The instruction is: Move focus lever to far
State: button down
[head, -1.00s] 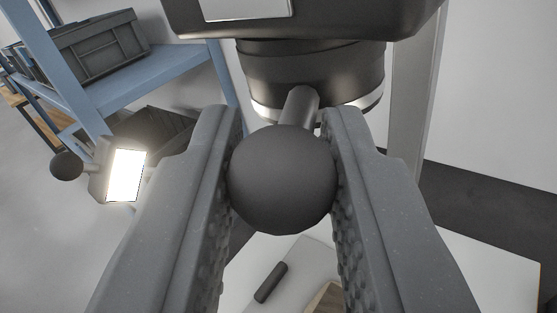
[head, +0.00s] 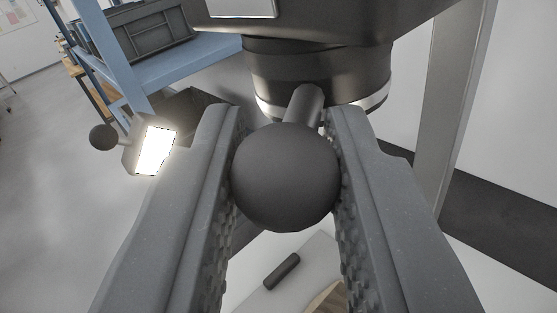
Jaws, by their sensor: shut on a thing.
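The focus lever (head: 286,175) has a dark round knob on a short rod. The rod runs up to a dark cylindrical lens housing (head: 318,72) with a pale ring at its lower edge. My gripper (head: 286,180) is shut on the knob, with one ribbed finger against each side. Any far or near marking is not visible.
A lit lamp (head: 153,150) with a small ball-ended handle (head: 103,137) is at the left. A blue shelf (head: 180,64) holds a grey crate (head: 150,38). A grey post (head: 456,110) stands at the right. A dark small cylinder (head: 281,271) lies on a pale surface below.

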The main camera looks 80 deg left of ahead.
jog(key=shift+d, duration=0.1)
jog(key=c, duration=1.3)
grip_release()
jog(key=shift+o, duration=0.2)
jog(key=b+v, duration=0.3)
jog(key=v, duration=1)
jog(key=shift+d, duration=0.4)
jog(key=shift+r, duration=0.1)
